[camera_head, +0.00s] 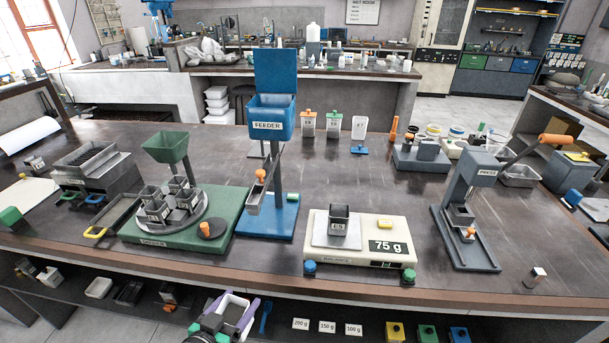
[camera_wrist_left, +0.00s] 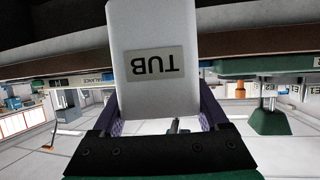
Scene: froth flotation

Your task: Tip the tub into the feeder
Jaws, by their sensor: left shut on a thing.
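The feeder (camera_head: 267,127) is a blue, labelled hopper on a grey post and blue base, at the middle of the table in the head view. A blue panel (camera_head: 275,70) stands upright behind its mouth. My left gripper (camera_head: 238,301) is low at the table's front edge, below and in front of the feeder. It is shut on the white tub (camera_wrist_left: 152,75), whose label reads upside down in the left wrist view. In the head view only a pale part of the tub shows between the purple fingers. Its contents are hidden. My right gripper is not in view.
A green stand with a funnel (camera_head: 167,147) and cups is left of the feeder. A scale (camera_head: 362,252) reading 75 g carries a small dark cup on the right. The table's front edge (camera_head: 300,270) and a lower shelf are close to my left gripper.

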